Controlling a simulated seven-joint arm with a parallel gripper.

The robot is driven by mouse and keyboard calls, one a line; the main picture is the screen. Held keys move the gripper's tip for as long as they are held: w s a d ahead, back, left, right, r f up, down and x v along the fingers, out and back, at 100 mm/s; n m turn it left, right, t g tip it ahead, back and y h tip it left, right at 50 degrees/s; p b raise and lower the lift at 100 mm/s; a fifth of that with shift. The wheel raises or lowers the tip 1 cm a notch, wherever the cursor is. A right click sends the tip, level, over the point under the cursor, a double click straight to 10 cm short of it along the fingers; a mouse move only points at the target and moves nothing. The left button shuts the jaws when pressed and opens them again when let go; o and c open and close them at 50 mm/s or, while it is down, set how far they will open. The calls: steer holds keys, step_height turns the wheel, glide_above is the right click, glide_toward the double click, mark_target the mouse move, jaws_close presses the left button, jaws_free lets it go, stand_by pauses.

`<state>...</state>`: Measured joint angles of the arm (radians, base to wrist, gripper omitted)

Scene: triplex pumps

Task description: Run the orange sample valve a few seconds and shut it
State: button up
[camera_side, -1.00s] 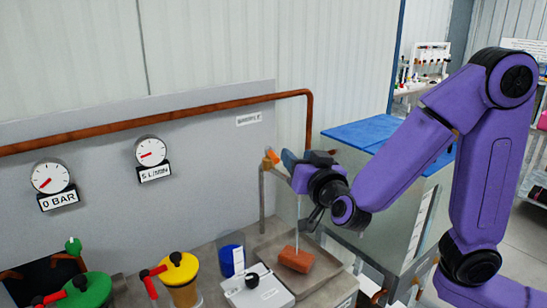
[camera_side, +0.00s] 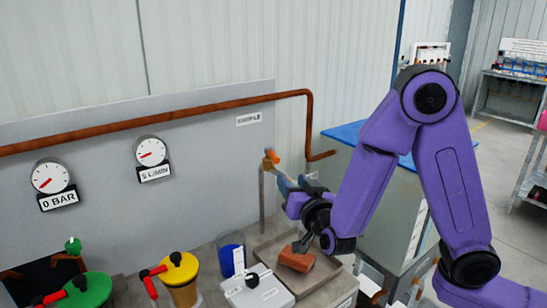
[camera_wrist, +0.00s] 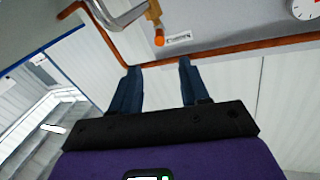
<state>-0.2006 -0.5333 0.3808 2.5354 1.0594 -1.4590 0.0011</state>
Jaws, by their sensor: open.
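The orange sample valve (camera_side: 272,156) sits on a brass-coloured body at the top of a grey pipe, at the right end of the panel. Its orange end also shows in the wrist view (camera_wrist: 158,38), ahead of the fingers. My gripper (camera_side: 284,184) is just below and right of the valve in the side view. In the wrist view my gripper (camera_wrist: 157,68) has its two blue fingers apart with nothing between them. The grey spout (camera_wrist: 122,14) shows beside the valve. In the side view, my gripper partly hides the space below the spout.
A tray (camera_side: 262,252) below holds a reddish-brown block (camera_side: 296,259). A blue container (camera_side: 231,250), a grey box (camera_side: 256,286) and yellow (camera_side: 177,270) and green (camera_side: 85,290) pump heads stand left. A blue-topped cabinet (camera_side: 350,135) is behind my arm. A copper pipe (camera_side: 200,107) crosses the panel.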

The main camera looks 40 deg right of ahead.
mark_target(274, 153)
steer(key=x, duration=1.5)
steer(key=shift+d, duration=0.1)
jaws_close()
